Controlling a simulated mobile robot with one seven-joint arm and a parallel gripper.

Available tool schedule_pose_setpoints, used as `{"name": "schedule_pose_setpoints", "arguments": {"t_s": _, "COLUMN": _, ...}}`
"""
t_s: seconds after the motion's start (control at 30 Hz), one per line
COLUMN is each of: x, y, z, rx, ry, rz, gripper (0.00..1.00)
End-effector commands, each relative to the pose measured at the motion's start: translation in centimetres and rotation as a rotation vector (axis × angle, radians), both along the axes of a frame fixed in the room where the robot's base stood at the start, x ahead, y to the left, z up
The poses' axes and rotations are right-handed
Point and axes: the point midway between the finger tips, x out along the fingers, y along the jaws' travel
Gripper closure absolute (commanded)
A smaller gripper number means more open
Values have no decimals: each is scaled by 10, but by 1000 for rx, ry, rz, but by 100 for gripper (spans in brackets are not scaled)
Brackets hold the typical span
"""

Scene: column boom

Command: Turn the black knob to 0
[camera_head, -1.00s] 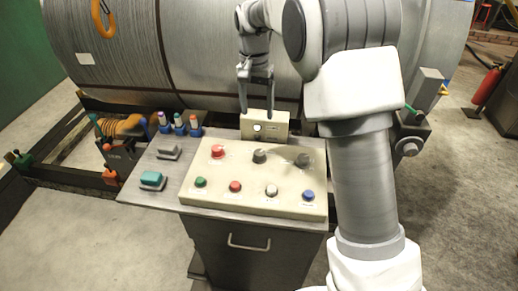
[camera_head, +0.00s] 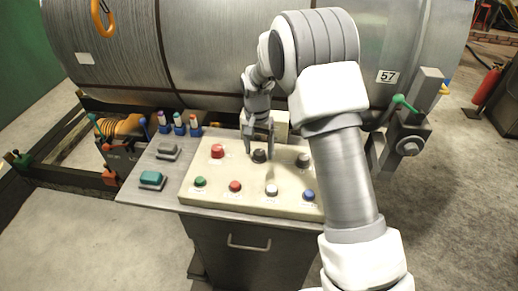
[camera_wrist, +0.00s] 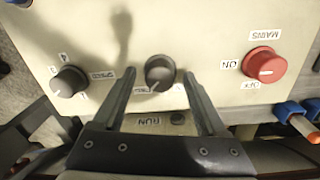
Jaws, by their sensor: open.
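A black knob (camera_head: 260,156) with a pale pointer line sits in the middle of the panel's back row. In the wrist view this knob (camera_wrist: 160,72) shows between my fingertips, with its label partly hidden. My gripper (camera_head: 261,148) is open and points down over it; the fingertips (camera_wrist: 159,74) lie on either side of the knob in the picture, and contact cannot be told. A second dark knob (camera_head: 303,160) is to its right; in the wrist view this knob (camera_wrist: 68,82) is at left, marked SPEED, with numbers around it.
A red MAINS knob (camera_head: 217,151) is left of the black knob. Green (camera_head: 200,182), red (camera_head: 235,186), white (camera_head: 272,190) and blue (camera_head: 308,195) buttons line the front of the panel. A cream box (camera_head: 282,122) stands behind, near the large drum (camera_head: 220,60).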

Motion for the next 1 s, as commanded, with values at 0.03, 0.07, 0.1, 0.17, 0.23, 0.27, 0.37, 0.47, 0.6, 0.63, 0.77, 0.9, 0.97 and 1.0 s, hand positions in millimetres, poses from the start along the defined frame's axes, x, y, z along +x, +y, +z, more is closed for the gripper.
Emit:
{"name": "schedule_pose_setpoints", "arguments": {"t_s": 0.03, "x": 0, "y": 0, "z": 0, "rx": 0, "ry": 0, "rz": 0, "gripper": 25}}
{"name": "schedule_pose_setpoints", "arguments": {"t_s": 0.07, "x": 0, "y": 0, "z": 0, "rx": 0, "ry": 0, "rz": 0, "gripper": 25}}
{"name": "schedule_pose_setpoints", "arguments": {"t_s": 0.1, "x": 0, "y": 0, "z": 0, "rx": 0, "ry": 0, "rz": 0, "gripper": 25}}
{"name": "schedule_pose_setpoints", "arguments": {"t_s": 0.17, "x": 0, "y": 0, "z": 0, "rx": 0, "ry": 0, "rz": 0, "gripper": 25}}
{"name": "schedule_pose_setpoints", "arguments": {"t_s": 0.23, "x": 0, "y": 0, "z": 0, "rx": 0, "ry": 0, "rz": 0, "gripper": 35}}
{"name": "schedule_pose_setpoints", "arguments": {"t_s": 0.27, "x": 0, "y": 0, "z": 0, "rx": 0, "ry": 0, "rz": 0, "gripper": 41}}
{"name": "schedule_pose_setpoints", "arguments": {"t_s": 0.37, "x": 0, "y": 0, "z": 0, "rx": 0, "ry": 0, "rz": 0, "gripper": 59}}
{"name": "schedule_pose_setpoints", "arguments": {"t_s": 0.47, "x": 0, "y": 0, "z": 0, "rx": 0, "ry": 0, "rz": 0, "gripper": 77}}
{"name": "schedule_pose_setpoints", "arguments": {"t_s": 0.6, "x": 0, "y": 0, "z": 0, "rx": 0, "ry": 0, "rz": 0, "gripper": 100}}
{"name": "schedule_pose_setpoints", "arguments": {"t_s": 0.63, "x": 0, "y": 0, "z": 0, "rx": 0, "ry": 0, "rz": 0, "gripper": 100}}
{"name": "schedule_pose_setpoints", "arguments": {"t_s": 0.77, "x": 0, "y": 0, "z": 0, "rx": 0, "ry": 0, "rz": 3, "gripper": 100}}
{"name": "schedule_pose_setpoints", "arguments": {"t_s": 0.9, "x": 0, "y": 0, "z": 0, "rx": 0, "ry": 0, "rz": 25, "gripper": 100}}
{"name": "schedule_pose_setpoints", "arguments": {"t_s": 0.97, "x": 0, "y": 0, "z": 0, "rx": 0, "ry": 0, "rz": 46, "gripper": 100}}
{"name": "schedule_pose_setpoints", "arguments": {"t_s": 1.0, "x": 0, "y": 0, "z": 0, "rx": 0, "ry": -1, "rz": 62, "gripper": 100}}
